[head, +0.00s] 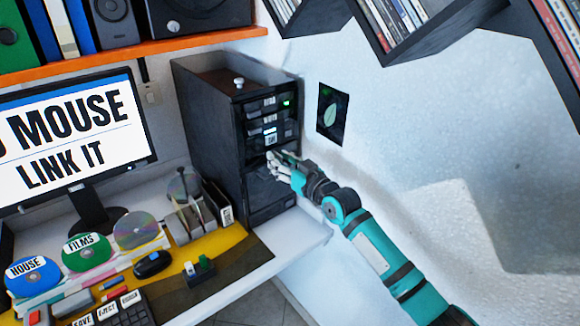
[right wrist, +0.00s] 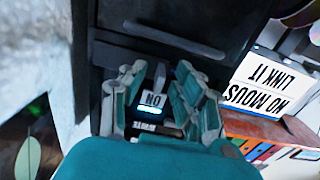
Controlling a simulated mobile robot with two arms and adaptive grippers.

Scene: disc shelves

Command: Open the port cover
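The black tower (head: 215,125) stands at the back of the desk, its front carrying several dark panels with small lights and pale labels. I cannot tell for certain which panel is the port cover. My right gripper (head: 281,163) is in front of the lower middle of that front. In the right wrist view its fingers (right wrist: 158,92) are apart, with a small white label (right wrist: 152,103) showing between them. Whether the fingertips touch the front is unclear. The gripper holds nothing that I can see. My left gripper is not in view.
A monitor (head: 62,135) stands left of the tower. Discs, a black mouse (head: 153,264) and a keypad (head: 125,312) lie on the desk. An orange shelf (head: 130,55) is above. A leaf picture (head: 329,115) hangs right of the tower. Disc shelves (head: 395,30) jut from the upper wall.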

